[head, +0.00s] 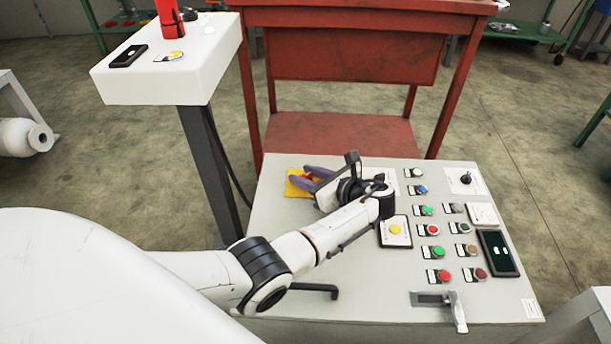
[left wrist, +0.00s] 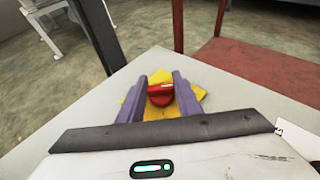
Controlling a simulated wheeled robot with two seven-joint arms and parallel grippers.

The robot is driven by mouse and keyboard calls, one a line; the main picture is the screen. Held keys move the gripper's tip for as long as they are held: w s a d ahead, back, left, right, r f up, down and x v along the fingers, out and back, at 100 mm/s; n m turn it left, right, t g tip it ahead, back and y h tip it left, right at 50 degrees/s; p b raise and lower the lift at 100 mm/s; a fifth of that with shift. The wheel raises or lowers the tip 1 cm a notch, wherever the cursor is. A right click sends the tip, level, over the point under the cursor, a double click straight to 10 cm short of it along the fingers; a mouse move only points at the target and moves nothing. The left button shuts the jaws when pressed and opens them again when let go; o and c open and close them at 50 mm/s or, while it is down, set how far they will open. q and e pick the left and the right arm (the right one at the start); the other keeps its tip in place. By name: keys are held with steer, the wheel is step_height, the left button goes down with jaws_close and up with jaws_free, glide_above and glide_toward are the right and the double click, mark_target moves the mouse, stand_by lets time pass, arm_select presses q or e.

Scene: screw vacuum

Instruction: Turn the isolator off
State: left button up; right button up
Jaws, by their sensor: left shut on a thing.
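The isolator is a red rotary knob (left wrist: 160,94) on a yellow plate (left wrist: 197,92), at the far left corner of the grey control panel. In the left wrist view the knob sits between the two purple fingers of my left gripper (left wrist: 158,100), which is shut on it. In the head view the yellow plate (head: 297,184) shows partly beside my left gripper (head: 312,178), and the knob is hidden there by the fingers and wrist. The knob's exact angle is hard to tell. My right gripper is not in view.
The control panel (head: 275,220) carries several coloured buttons, a yellow button (head: 395,229), a black selector (head: 465,179), a dark display (head: 497,253) and a lever handle (head: 457,310). A red table (head: 345,130) stands behind it. A white pedestal (head: 150,88) stands at the left.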

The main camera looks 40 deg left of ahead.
arm_select(q)
steer(key=shift+a, duration=0.1)
steer(key=o, duration=1)
steer(key=shift+o, duration=0.2)
steer(key=p+v, duration=0.3)
steer(key=v, duration=0.6)
steer(key=shift+s+d+r, duration=0.15)
steer(key=shift+d+r, duration=0.1)
steer(key=shift+d, duration=0.35)
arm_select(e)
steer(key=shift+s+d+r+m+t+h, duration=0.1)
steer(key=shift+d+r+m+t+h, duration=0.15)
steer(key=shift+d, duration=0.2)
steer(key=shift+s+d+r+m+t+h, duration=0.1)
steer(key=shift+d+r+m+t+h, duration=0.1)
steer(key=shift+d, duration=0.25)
